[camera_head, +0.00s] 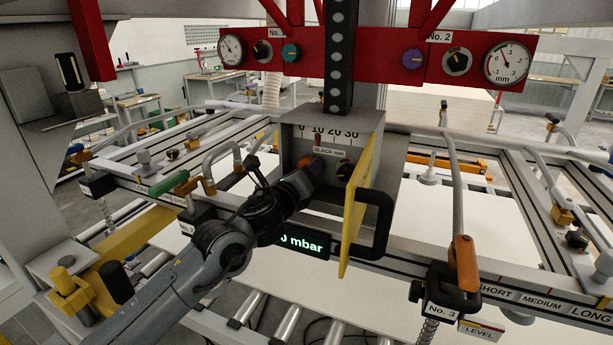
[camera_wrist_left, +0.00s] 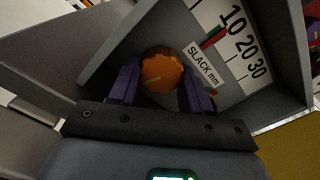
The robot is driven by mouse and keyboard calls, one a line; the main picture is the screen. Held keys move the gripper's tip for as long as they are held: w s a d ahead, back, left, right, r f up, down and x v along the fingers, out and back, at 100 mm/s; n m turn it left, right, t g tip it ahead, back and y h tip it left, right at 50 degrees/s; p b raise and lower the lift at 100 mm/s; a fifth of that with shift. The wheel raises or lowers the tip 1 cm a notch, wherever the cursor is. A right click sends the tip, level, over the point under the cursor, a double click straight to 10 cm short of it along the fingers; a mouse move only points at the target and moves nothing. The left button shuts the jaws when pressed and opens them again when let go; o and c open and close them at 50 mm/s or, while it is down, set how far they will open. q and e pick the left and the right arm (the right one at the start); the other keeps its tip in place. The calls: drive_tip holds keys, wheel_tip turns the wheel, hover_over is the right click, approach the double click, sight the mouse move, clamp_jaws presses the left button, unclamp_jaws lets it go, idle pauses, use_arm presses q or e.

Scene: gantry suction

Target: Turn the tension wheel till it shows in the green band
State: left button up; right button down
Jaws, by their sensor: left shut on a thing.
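The tension wheel is an orange round knob (camera_wrist_left: 161,72) in the left wrist view, inside an open grey box (camera_head: 290,150). My left gripper (camera_wrist_left: 160,84) has one purple finger on each side of it and is shut on it. In the head view the gripper (camera_head: 306,181) reaches into the box and largely hides the wheel. Beside the wheel a white scale (camera_wrist_left: 232,45) marked "SLACK mm" has a red mark close to the 10 and some green by it. The exact reading is too small to tell. My right gripper is not in view.
A yellow door (camera_head: 360,205) with a black handle (camera_head: 378,228) stands open at the box's right side. A green "0 mbar" display (camera_head: 303,244) is below the box. Dial gauges sit on the red beam (camera_head: 345,58) above. Rails and hoses flank the box.

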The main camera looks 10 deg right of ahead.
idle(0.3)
use_arm(q)
drive_tip(key=o, duration=1.1)
drive_tip(key=shift+s+a, duration=0.1)
drive_tip(key=shift+s, duration=0.05)
drive_tip(key=shift+s+a+f, duration=0.1)
drive_tip(key=shift+s+a, duration=0.25)
drive_tip(key=shift+s, duration=0.15)
drive_tip(key=b+v, duration=0.1)
drive_tip(key=v, duration=0.8)
drive_tip(key=shift+s+a, duration=0.1)
